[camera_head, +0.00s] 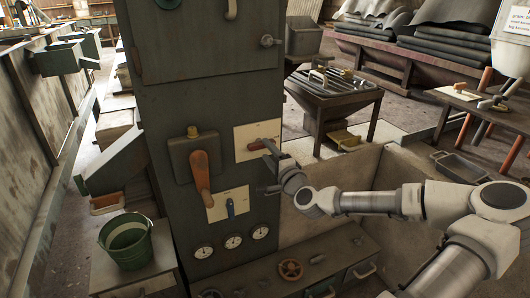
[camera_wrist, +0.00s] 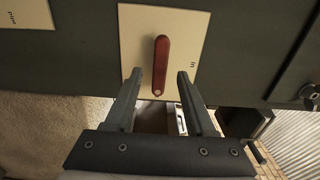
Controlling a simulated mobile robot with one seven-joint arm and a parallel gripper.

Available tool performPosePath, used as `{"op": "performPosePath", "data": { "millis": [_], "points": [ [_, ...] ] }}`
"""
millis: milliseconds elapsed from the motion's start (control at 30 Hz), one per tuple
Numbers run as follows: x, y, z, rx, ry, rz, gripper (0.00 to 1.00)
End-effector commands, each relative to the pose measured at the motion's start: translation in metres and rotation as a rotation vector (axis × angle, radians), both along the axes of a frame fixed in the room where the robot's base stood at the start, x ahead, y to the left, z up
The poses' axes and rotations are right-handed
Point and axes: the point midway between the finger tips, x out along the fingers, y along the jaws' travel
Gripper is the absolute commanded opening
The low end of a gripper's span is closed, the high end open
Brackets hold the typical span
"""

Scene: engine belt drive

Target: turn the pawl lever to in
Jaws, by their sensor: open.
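The pawl lever (camera_wrist: 160,65) is a dark red handle on a cream plate (camera_wrist: 135,25) in the wrist view; the plate has "in" printed to its right. In the head view the lever (camera_head: 258,145) shows as a small red handle on the cream plate (camera_head: 243,132), at the right of the dark cabinet front. My gripper (camera_wrist: 158,75) is open. Its two fingers lie on either side of the lever's near end in the wrist view, with gaps on both sides. I cannot tell how deep they reach. In the head view my gripper (camera_head: 268,167) is close to the cabinet.
An orange lever (camera_head: 200,172) on a grey box is left of the plate, with a blue lever (camera_head: 230,208) below. A green bucket (camera_head: 127,243) stands left. A round knob (camera_wrist: 309,92) is at the wrist view's right edge.

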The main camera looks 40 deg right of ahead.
Motion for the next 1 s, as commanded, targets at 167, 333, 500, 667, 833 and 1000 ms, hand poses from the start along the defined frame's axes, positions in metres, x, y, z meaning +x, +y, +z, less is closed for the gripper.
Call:
{"op": "performPosePath", "data": {
  "millis": [167, 333, 500, 667, 833, 1000],
  "points": [
    [0.019, -0.004, -0.001, -0.001, 0.001, 0.001, 0.55],
    [0.024, -0.006, 0.0, -0.001, 0.0, 0.0, 0.55],
    [0.024, -0.006, 0.0, -0.001, 0.0, 0.0, 0.55],
    [0.024, -0.006, 0.0, -0.001, 0.0, 0.0, 0.35],
    [0.024, -0.006, 0.0, -0.001, 0.0, 0.0, 0.05],
    [0.024, -0.006, 0.0, -0.001, 0.0, 0.0, 0.0]
  ]
}}
